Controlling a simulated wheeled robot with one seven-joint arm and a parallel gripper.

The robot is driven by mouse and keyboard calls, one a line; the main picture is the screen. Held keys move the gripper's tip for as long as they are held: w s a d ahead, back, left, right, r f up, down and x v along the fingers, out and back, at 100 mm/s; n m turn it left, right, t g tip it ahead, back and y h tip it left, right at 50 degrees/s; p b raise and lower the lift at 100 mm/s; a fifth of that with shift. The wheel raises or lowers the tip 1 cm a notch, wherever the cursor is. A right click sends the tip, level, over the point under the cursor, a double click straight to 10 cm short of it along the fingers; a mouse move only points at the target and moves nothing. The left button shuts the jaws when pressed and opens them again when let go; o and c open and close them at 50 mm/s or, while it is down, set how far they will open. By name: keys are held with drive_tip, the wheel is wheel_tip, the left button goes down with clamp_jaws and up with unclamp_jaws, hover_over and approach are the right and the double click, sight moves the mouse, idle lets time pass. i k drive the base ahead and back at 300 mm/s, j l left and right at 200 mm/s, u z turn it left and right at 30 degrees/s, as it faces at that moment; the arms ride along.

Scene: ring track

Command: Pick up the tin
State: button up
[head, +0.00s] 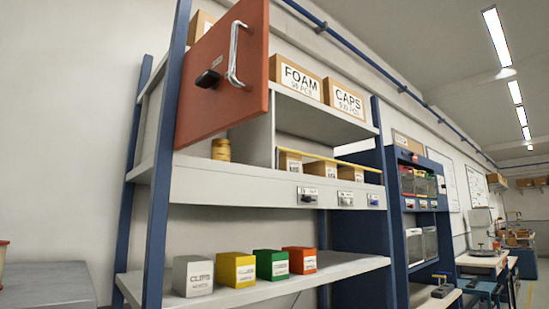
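A yellow-gold round thing, which looks like the tin (221,149), stands on the middle shelf (230,187) in the left compartment. The red-orange door panel (222,60) hangs in front of and above that compartment and hides part of its inside. The door has a pale bar handle (234,58) and a dark latch-like block (207,79). The tin shows below the door's lower edge, beside the grey upright divider. My gripper is not in view.
Cartons labelled FOAM (300,82) and CAPS (345,98) stand on the upper shelf. Small boxes sit behind a yellow rail (330,160). Grey, yellow, green and orange bins line the lower shelf (250,290). A blue rack post (166,150) stands left of the tin.

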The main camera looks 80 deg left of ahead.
sight(221, 148)
drive_tip(key=i+u, duration=0.2)
drive_tip(key=i, duration=0.35)
drive_tip(key=i+l+u, duration=0.2)
drive_tip(key=i, duration=0.3)
drive_tip(key=i+l+u, duration=0.15)
drive_tip(key=i, duration=0.35)
drive_tip(key=l+u, duration=0.1)
drive_tip(key=u, duration=2.05)
